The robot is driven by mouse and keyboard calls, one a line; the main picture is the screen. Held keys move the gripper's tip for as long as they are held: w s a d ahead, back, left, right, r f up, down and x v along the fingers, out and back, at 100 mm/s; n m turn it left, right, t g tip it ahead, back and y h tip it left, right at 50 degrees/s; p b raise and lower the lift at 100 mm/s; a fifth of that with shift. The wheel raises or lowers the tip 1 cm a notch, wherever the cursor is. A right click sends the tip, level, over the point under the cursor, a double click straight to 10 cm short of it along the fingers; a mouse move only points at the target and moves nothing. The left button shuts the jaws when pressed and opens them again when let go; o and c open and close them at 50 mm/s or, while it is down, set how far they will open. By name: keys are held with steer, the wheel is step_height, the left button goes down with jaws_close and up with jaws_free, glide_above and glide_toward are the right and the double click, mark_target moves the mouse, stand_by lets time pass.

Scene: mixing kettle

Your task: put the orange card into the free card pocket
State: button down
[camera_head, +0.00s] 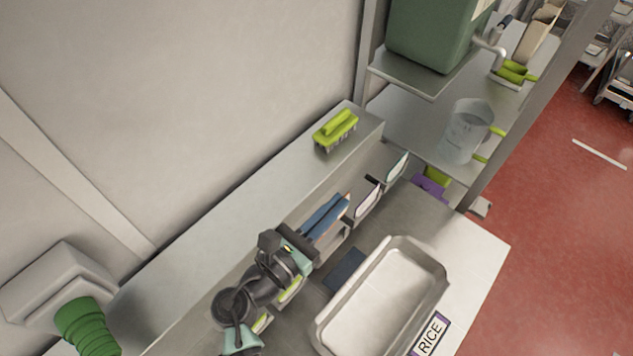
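My gripper (342,205) reaches up and right from the lower middle, low over the counter beside the backsplash. Its two blue fingers lie close together. A thin orange sliver, the edge of the orange card (349,195), shows at the fingertips; the rest of the card is hidden. Just right of the fingertips, a pocket holds a purple-edged card (367,201). Farther back, a teal-edged card (397,167) stands in another pocket. My wrist and fingers partly cover the row nearer to me, so I cannot make out a free pocket clearly.
A metal tray (436,268) stands right of my gripper, with a RICE label (430,338) beside it. A green brush (335,129) lies on the ledge. A clear jug (466,130) and a green container (432,32) stand behind, near a metal post.

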step_height(320, 180, down, 6)
steer(key=b, duration=0.5)
steer(key=shift+s+b, duration=0.15)
steer(key=shift+b, duration=0.25)
steer(key=shift+d, duration=0.1)
steer(key=shift+p, duration=0.4)
steer(key=shift+f, duration=0.15)
stand_by(0.3)
